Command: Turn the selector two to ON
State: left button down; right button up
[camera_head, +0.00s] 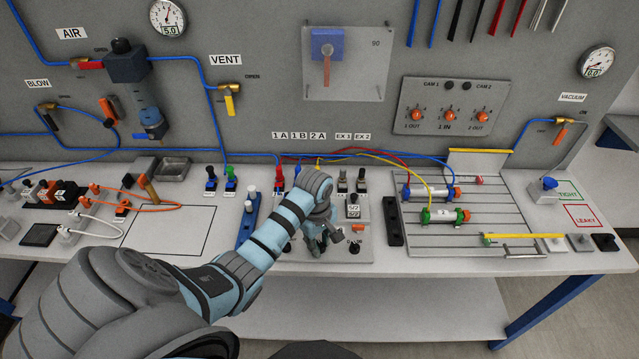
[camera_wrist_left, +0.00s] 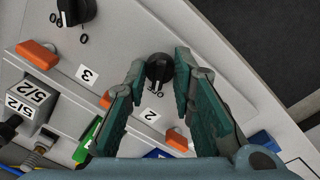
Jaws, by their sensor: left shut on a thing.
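Selector two is a small black knob (camera_wrist_left: 158,67) on a light grey panel (camera_wrist_left: 130,35), near a label marked 2 (camera_wrist_left: 149,115). In the left wrist view my left gripper (camera_wrist_left: 160,61) has its two teal fingers on either side of this knob, shut on it. In the head view the left gripper (camera_head: 323,246) points down at the panel and hides the knob. A second black knob (camera_wrist_left: 76,11) sits at the upper left of the wrist view, by the label 3. My right gripper is not in view.
Orange rectangular parts (camera_wrist_left: 38,54) and a 5/2 valve block (camera_wrist_left: 30,103) lie close to the fingers. In the head view a slotted plate with cylinders (camera_head: 470,235) is to the right. Hoses and valves fill the wall behind. The table's front edge is close below the gripper.

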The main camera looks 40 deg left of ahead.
pick_arm(q)
jog(key=m, duration=0.5)
jog(key=shift+m, duration=0.4)
jog(key=m, duration=0.5)
jog(key=shift+w+m+g+h, duration=0.1)
jog(key=shift+m+g+h, duration=0.2)
jog(key=shift+m, duration=0.1)
jog(key=c, duration=1.4)
grip_release()
jog(key=shift+o, duration=0.2)
